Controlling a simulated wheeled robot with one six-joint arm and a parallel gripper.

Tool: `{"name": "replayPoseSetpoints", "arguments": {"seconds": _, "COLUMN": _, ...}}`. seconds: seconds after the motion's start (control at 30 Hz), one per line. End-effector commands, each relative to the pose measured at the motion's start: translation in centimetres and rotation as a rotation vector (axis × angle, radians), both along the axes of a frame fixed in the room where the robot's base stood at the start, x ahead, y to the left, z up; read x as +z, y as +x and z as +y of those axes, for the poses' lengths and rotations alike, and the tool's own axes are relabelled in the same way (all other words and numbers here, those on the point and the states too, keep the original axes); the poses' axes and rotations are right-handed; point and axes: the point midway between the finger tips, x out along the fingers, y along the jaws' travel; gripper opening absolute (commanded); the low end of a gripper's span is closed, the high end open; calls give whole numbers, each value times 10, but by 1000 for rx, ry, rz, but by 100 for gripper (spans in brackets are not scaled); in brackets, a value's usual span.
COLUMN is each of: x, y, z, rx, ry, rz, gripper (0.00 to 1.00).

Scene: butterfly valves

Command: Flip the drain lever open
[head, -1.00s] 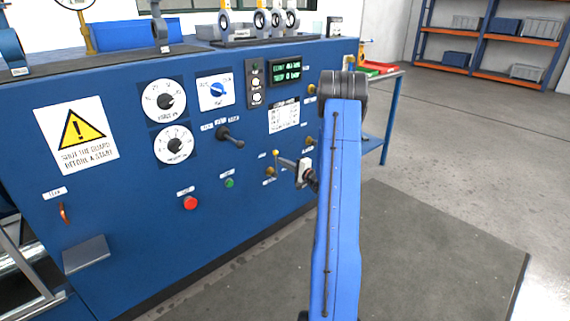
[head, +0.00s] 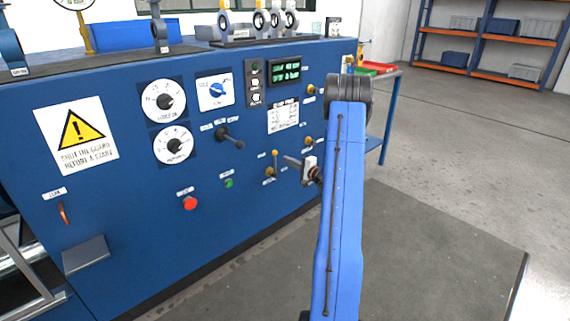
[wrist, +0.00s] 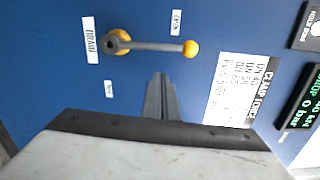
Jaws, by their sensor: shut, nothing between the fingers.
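The drain lever is a grey bar with a yellow ball end (wrist: 190,49) on a brass pivot (wrist: 117,42). In the head view the ball (head: 275,153) stands almost straight above the pivot (head: 269,172). A DRAIN label (wrist: 91,40) lies by the pivot, an OPEN label (wrist: 176,22) beside the ball end. A small label (wrist: 109,90) on the pivot's other side is too small to read surely. My gripper (head: 287,159) is shut and empty, just right of the lever in the head view. Its fingertips (wrist: 160,80) are apart from the bar in the wrist view.
A blue panel carries a black handle (head: 230,138), a red button (head: 190,203), a green button (head: 229,183) and other brass valves (head: 309,141) near my arm. A clamp force sign (wrist: 236,90) is right of my fingers in the wrist view. Floor in front is clear.

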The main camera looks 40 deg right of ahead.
Motion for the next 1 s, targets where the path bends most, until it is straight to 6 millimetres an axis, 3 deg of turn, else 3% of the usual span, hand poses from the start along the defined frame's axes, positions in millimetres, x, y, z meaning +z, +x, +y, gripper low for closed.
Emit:
{"name": "replayPoseSetpoints", "arguments": {"seconds": 0.07, "x": 0, "y": -4, "z": -9, "rx": -1, "ry": 0, "rz": 0, "gripper": 0}}
{"name": "replayPoseSetpoints", "arguments": {"seconds": 0.6, "x": 0, "y": -88, "z": -13, "rx": -3, "ry": 0, "rz": 0, "gripper": 0}}
{"name": "replayPoseSetpoints", "arguments": {"seconds": 1.0, "x": 0, "y": -100, "z": -13, "rx": 0, "ry": 0, "rz": 0, "gripper": 0}}
